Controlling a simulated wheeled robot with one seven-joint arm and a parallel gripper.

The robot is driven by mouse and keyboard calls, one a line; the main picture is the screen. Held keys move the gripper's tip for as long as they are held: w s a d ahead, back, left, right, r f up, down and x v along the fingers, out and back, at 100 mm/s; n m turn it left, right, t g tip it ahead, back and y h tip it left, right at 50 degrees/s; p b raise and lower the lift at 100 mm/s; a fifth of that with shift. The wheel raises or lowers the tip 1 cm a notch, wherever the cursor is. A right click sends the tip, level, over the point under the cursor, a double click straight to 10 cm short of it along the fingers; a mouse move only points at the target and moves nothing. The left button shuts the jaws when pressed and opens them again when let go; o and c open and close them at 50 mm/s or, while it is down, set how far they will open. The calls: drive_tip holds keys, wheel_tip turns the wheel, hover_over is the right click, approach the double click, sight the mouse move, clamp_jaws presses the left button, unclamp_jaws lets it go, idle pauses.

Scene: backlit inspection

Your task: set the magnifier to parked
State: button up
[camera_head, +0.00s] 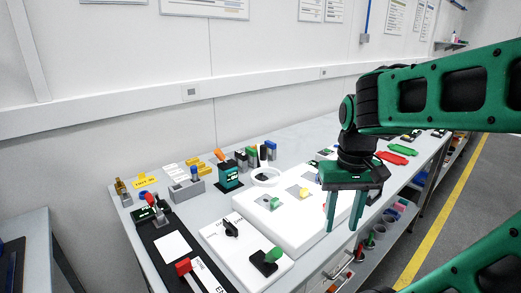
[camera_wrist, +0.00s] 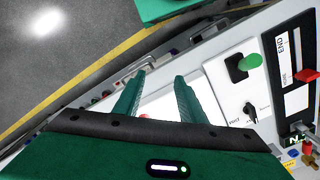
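I cannot tell for sure which thing is the magnifier. A white panel (camera_head: 222,252) near the front of the bench carries a black turn knob (camera_head: 231,229) and a green-topped lever on a black base (camera_head: 266,260). In the wrist view, the black knob (camera_wrist: 250,112) has small lettering on both sides, too small to read surely, and the green top (camera_wrist: 250,62) shows beside it. A white ring (camera_head: 266,177) stands farther back. My gripper (camera_head: 344,222) is open and empty, right of the panel; its spread fingers also show in the wrist view (camera_wrist: 160,76).
A black rail with a red handle (camera_head: 183,267) lies left of the panel. White light plates (camera_head: 285,222) with small parts lie between panel and gripper. A teal holder (camera_head: 229,178) and grey block (camera_head: 187,190) stand behind. Red and green pieces (camera_head: 392,158) lie at right.

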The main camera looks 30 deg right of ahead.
drive_tip(key=w+d+r+n, duration=0.1)
drive_tip(key=w+r+n, duration=0.1)
drive_tip(key=w+r, duration=0.5)
drive_tip(key=w+r+n, duration=0.2)
drive_tip(key=w+r, duration=0.1)
drive_tip(key=w, duration=0.8)
wheel_tip(320, 180, up, 6)
drive_tip(key=n, duration=0.3)
hover_over(263, 145)
drive_tip(key=shift+s+f, duration=0.1)
drive_tip(key=shift+f, duration=0.1)
drive_tip(key=shift+a+f, duration=0.1)
drive_tip(key=shift+f, duration=0.05)
wheel_tip(263, 145, down, 10)
drive_tip(key=shift+f, duration=0.2)
clamp_jaws()
